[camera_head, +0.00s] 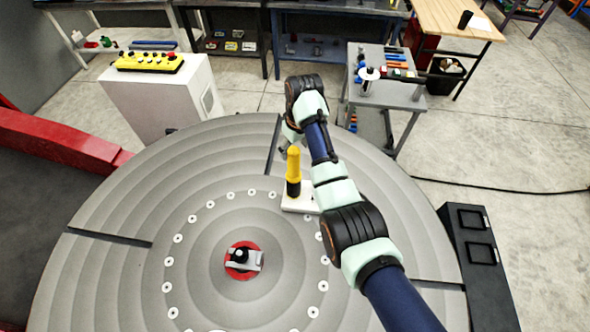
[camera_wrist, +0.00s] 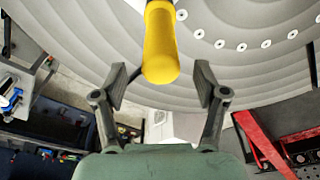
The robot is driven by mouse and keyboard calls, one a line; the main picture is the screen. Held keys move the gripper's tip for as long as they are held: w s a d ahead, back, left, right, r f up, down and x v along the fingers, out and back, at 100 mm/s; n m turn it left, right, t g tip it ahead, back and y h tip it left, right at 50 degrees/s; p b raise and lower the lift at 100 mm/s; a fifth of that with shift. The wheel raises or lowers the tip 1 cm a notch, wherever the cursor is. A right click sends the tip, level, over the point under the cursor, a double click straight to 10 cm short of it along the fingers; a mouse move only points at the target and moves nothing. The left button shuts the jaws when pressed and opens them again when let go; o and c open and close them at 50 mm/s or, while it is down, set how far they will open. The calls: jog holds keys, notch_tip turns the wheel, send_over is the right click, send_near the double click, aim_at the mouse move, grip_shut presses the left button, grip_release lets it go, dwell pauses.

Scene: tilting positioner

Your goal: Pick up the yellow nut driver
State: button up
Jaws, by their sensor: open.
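The yellow nut driver (camera_head: 293,164) stands upright on a white block (camera_head: 298,203) on the grey round positioner table in the head view. Its handle is yellow with a black lower part. In the wrist view the yellow handle (camera_wrist: 160,48) shows large at the top, with its rounded end just ahead of and between the two finger pads. My gripper (camera_wrist: 160,85) is open, with a gap on both sides of the handle. In the head view my gripper (camera_head: 285,150) is beside the handle on its far side, partly hidden by my arm.
The round grey positioner table (camera_head: 140,200) has slots and a ring of holes, with a red-centred clamp (camera_head: 243,260) in the middle. A white cabinet with a yellow control panel (camera_head: 148,62) stands at the back left. A grey cart (camera_head: 390,92) with tools stands behind my arm.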

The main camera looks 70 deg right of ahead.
send_over(294, 174)
jog(key=w+d, duration=0.1)
jog(key=d, duration=0.1)
notch_tip(294, 174, down, 5)
jog(key=shift+w+f+p, duration=0.1)
jog(key=shift+w+p, duration=0.05)
jog(key=shift+p, duration=0.15)
jog(key=shift+c, duration=0.3)
jog(key=c, duration=1.3)
